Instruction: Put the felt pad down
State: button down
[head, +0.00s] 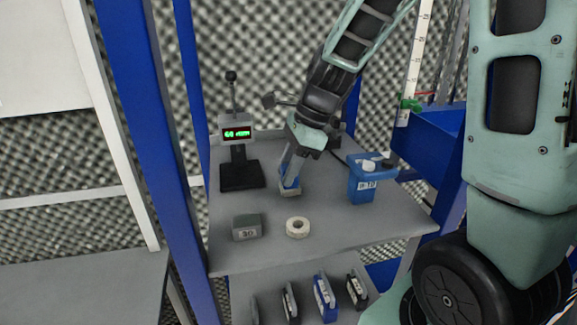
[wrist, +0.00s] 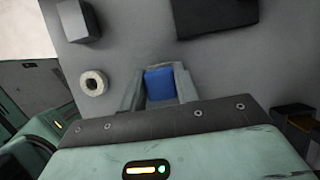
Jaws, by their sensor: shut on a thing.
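My gripper (head: 289,186) is shut on a small blue piece, which I take to be the felt pad (wrist: 160,84). In the wrist view the pad sits between the two grey fingers (wrist: 158,88). In the head view the fingers point down, low over the grey shelf top (head: 340,225), and hide most of the pad. I cannot tell whether the pad touches the shelf.
A pale ring (head: 297,228) and a grey block marked 30 (head: 246,227) lie in front of the gripper.

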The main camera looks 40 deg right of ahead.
jog(key=shift+f, duration=0.2)
jog(key=c, duration=1.1)
grip_release()
jog(key=shift+o, duration=0.2)
jog(key=shift+b, duration=0.3)
jog(key=b+v, duration=0.4)
jog(key=v, duration=1.3)
jog(key=shift+s+d+r+b, duration=0.2)
jog(key=shift+b, duration=0.2)
